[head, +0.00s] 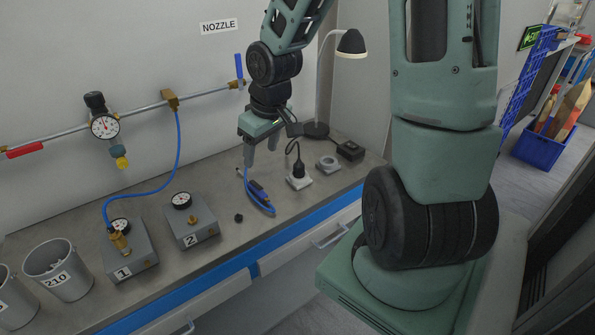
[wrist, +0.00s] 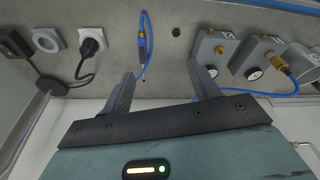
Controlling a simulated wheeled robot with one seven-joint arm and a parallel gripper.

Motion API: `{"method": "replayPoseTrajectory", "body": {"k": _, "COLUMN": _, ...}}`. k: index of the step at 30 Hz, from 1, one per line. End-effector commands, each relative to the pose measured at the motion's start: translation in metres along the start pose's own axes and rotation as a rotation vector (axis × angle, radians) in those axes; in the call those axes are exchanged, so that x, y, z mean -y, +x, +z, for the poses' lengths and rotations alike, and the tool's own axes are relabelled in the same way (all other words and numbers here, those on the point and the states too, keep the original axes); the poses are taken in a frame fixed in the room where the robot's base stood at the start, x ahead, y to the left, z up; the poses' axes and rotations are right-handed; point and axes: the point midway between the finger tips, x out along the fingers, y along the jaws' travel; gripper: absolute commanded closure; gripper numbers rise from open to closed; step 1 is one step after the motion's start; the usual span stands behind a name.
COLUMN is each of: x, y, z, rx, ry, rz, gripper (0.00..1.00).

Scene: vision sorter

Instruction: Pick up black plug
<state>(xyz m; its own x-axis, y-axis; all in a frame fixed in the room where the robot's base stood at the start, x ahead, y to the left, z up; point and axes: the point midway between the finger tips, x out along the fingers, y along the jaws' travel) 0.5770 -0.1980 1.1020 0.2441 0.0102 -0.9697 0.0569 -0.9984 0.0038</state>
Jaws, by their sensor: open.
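The black plug (head: 298,169) sits in a white socket (head: 300,182) on the workbench, with its black cable rising from it. In the wrist view the plug (wrist: 89,47) is at the upper left, in the pale socket (wrist: 99,38), its cable curving toward the lamp base. My gripper (head: 261,153) is above the bench, to the left of the plug and apart from it. In the wrist view my gripper's two fingers (wrist: 161,74) are spread with nothing between them, and the plug lies left of the left finger.
A blue hose with its dark nozzle (head: 258,190) lies beside the socket. An empty grey socket (head: 328,164), a black box (head: 350,150) and the lamp (head: 350,43) stand behind it. Gauge boxes (head: 193,226) and a small black knob (head: 239,217) are to the left.

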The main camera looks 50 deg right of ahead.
Motion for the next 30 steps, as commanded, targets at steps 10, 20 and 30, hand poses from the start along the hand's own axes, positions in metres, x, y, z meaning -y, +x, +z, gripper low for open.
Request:
{"method": "replayPoseTrajectory", "body": {"k": 10, "x": -0.143, "y": 0.005, "z": 0.025, "rx": -0.118, "ry": 0.241, "rz": 0.071, "gripper": 0.39}}
{"method": "replayPoseTrajectory", "body": {"k": 20, "x": -0.169, "y": 0.026, "z": 0.032, "rx": -0.145, "ry": 0.276, "rz": 0.087, "gripper": 0.39}}
{"method": "replayPoseTrajectory", "body": {"k": 30, "x": -0.174, "y": 0.088, "z": 0.023, "rx": -0.142, "ry": 0.275, "rz": 0.085, "gripper": 0.39}}
